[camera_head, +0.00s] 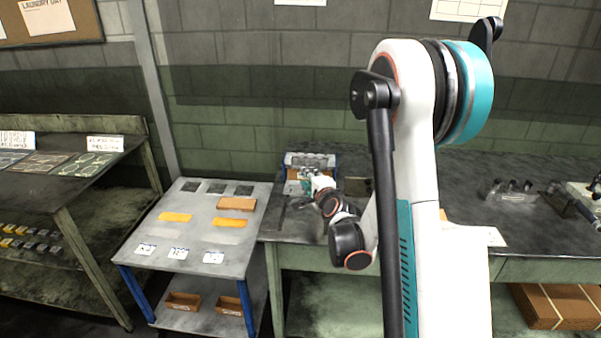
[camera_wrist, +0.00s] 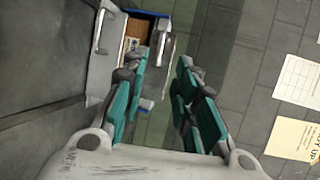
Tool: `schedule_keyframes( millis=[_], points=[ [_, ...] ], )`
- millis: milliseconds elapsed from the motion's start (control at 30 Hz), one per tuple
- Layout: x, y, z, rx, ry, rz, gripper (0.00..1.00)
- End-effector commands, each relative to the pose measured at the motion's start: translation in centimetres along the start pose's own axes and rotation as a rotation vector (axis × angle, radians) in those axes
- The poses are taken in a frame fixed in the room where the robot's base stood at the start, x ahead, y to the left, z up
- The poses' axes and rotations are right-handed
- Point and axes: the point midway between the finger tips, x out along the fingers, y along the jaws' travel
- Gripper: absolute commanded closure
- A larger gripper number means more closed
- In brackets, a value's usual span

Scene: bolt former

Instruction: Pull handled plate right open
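A small machine with blue edges and grey metal parts (camera_head: 310,160) stands on the dark bench against the wall. In the wrist view, it shows a pale plate with a bar handle (camera_wrist: 100,30) at left and a second grey handled plate (camera_wrist: 167,46) at right. A brown interior (camera_wrist: 136,30) shows between them. I cannot tell which plate is the task's right one. My gripper (camera_wrist: 163,60) is open, its teal fingers apart with nothing seen held. Its left finger overlaps the second plate's lower edge in view; contact cannot be told. In the head view my gripper (camera_head: 306,180) is at the machine's front.
A grey table (camera_head: 190,250) with orange plates (camera_head: 236,204) stands left of the bench (camera_head: 430,190). A dark block (camera_head: 358,187) lies right of the machine. Other devices (camera_head: 510,192) sit farther right. Bench space between them is partly hidden by my arm.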

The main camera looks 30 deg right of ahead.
Motion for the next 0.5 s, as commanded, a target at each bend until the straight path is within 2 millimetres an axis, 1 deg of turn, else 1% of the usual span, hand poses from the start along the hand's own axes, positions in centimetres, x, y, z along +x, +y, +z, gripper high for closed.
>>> schedule_keyframes(
  millis=[33, 100, 300, 500],
  points=[
    [1.2, 0.2, 0.0, 0.0, -0.001, 0.0, 0.73],
    [2.6, 0.3, 0.0, -0.001, -0.001, 0.0, 0.73],
    [6.3, 0.2, 0.0, -0.001, 0.0, 0.0, 0.73],
    [8.8, 0.1, 0.0, -0.001, -0.001, 0.0, 0.73]
  ],
)
